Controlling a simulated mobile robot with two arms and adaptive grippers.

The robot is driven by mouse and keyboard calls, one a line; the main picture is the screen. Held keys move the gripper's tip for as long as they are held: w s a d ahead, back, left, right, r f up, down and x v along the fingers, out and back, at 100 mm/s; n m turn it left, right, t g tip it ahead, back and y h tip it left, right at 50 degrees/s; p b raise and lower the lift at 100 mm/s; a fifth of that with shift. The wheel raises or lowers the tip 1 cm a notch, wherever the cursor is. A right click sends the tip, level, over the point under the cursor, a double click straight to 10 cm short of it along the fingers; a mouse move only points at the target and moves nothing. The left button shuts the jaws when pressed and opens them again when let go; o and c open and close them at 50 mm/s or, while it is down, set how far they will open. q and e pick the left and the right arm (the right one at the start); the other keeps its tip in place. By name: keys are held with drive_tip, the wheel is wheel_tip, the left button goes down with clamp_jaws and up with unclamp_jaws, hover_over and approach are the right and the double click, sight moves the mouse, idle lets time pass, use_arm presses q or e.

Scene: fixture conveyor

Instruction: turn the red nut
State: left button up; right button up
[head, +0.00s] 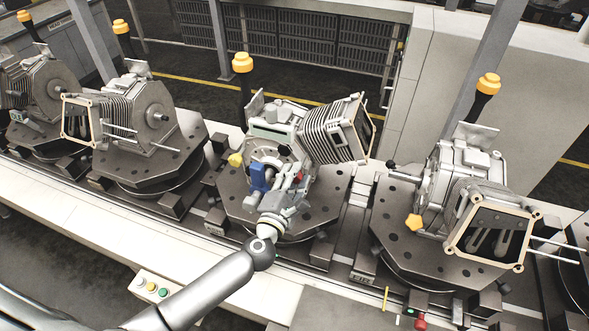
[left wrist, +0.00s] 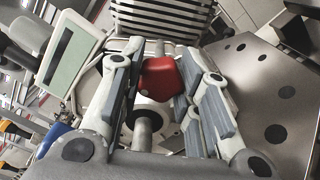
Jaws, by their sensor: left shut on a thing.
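The red nut (left wrist: 160,78) sits between the fingers of my left gripper (left wrist: 165,85) in the left wrist view, in front of a grey shaft. In the head view only a small bit of the red nut (head: 299,176) shows beside the fingers. My left gripper (head: 292,183) is shut on the nut, at the front of the engine (head: 330,132) on the middle fixture (head: 240,210). The fingers hide part of the nut in the head view. My right gripper is not in view.
A blue part (head: 259,178) stands just left of my left gripper. More engines on fixtures stand at the left (head: 140,115) and right (head: 450,185) along the conveyor. Posts with orange caps (head: 242,62) rise behind the fixtures. A button box (head: 152,288) is at the front edge.

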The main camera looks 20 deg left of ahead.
use_arm(q)
drive_tip(key=m, duration=0.2)
drive_tip(key=shift+m+p, duration=0.4)
drive_tip(key=m, duration=0.3)
drive_tip(key=shift+m, duration=0.3)
drive_tip(key=m, duration=0.6)
drive_tip(key=shift+m, duration=0.3)
drive_tip(key=o, duration=1)
drive_tip(key=shift+s, duration=0.1)
drive_tip(key=s, duration=1.1)
drive_tip(key=shift+s+a, duration=0.2)
drive_tip(key=shift+s, duration=0.2)
